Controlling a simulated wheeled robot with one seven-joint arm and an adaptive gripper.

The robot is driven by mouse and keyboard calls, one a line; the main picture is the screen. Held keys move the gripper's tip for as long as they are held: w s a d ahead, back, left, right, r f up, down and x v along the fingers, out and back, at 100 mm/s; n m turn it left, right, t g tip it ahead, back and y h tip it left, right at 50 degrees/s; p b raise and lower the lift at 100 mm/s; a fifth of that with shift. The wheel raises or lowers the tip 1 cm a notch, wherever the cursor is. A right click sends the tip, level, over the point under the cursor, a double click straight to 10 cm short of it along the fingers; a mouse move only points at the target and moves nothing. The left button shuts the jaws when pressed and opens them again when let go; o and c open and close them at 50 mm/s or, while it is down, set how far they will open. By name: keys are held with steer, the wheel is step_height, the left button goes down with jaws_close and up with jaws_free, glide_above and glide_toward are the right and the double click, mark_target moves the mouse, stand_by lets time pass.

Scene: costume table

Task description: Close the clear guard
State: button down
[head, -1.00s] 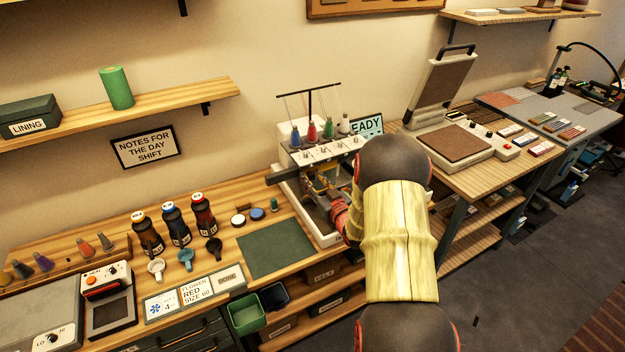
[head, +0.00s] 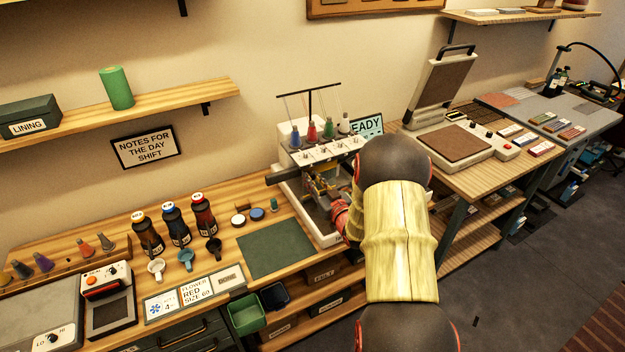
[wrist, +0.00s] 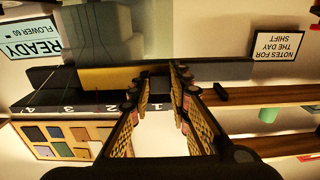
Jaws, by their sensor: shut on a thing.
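The white embroidery machine (head: 292,133) stands on the bench at the centre, with coloured thread cones on top. My gripper (head: 322,187) is low at its front, partly hidden by my arm. In the wrist view my gripper (wrist: 157,76) has its gold-padded fingers closed in on a small dark piece, which appears to be the clear guard's handle. The clear guard itself is hard to make out against the machine. A dark bar (head: 255,183) sticks out from the machine's left side. Black numbered needle housing (wrist: 75,104) shows close beside my fingers.
A green mat (head: 275,247), several dark bottles (head: 174,226) and small cups (head: 186,258) lie on the bench left of the machine. A heat press (head: 440,90) stands open at the right. A READY screen (wrist: 32,38) is beside the machine.

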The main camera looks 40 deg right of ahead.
steer(key=d, duration=0.2)
steer(key=s+d+b, duration=0.1)
steer(key=d, duration=0.1)
steer(key=shift+d, duration=0.15)
steer(key=c, duration=1.7)
jaws_free()
steer(key=shift+o, duration=0.3)
steer(key=shift+s, duration=0.1)
glide_toward(319, 169)
steer(key=v, duration=0.5)
steer(key=shift+s+d+f, duration=0.15)
steer(key=shift+s, duration=0.05)
